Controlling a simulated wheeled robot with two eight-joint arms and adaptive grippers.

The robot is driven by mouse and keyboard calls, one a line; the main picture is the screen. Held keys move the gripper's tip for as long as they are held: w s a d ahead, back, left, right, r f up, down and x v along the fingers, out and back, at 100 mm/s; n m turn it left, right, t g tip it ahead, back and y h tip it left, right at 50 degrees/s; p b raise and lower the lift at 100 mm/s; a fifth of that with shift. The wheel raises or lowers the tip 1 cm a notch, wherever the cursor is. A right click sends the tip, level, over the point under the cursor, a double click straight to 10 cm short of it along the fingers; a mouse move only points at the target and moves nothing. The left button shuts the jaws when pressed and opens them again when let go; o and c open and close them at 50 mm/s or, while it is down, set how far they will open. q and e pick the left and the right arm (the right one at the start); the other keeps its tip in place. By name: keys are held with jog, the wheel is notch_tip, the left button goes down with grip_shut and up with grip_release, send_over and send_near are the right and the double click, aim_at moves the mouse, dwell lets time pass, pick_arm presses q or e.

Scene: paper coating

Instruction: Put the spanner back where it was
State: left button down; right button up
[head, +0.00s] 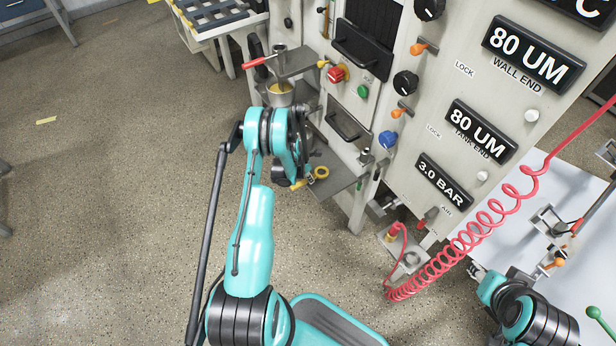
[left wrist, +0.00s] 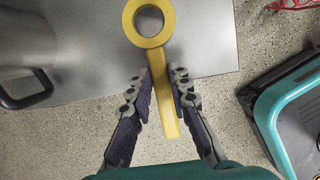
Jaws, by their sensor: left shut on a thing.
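The yellow spanner shows in the left wrist view (left wrist: 168,115), with its ring end at the top and its handle running down between my fingers. My left gripper (left wrist: 162,84) is shut on the handle. The ring lies over a grey metal shelf (left wrist: 215,45); I cannot tell whether it touches it. In the head view the spanner's ring (head: 321,172) shows just right of my left gripper (head: 301,179), at the low shelf (head: 340,185) on the machine's front. My arm hides part of the grip. My right arm is at the lower right; its gripper is not visible.
A metal pot with a dark handle (left wrist: 30,95) stands on the shelf, left of the spanner in the wrist view. The machine panel (head: 385,110) has knobs and displays. A coiled red hose (head: 465,240) hangs at the right. Open floor (head: 110,200) lies to the left.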

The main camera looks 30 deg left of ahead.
pick_arm(q)
jog(key=shift+f, duration=0.6)
jog(key=c, duration=1.3)
grip_release()
jog(key=shift+r, duration=0.1)
jog(key=v, duration=1.1)
jog(key=shift+s+a+r, duration=0.1)
jog(key=shift+s+r, duration=0.05)
jog(key=shift+r, duration=0.2)
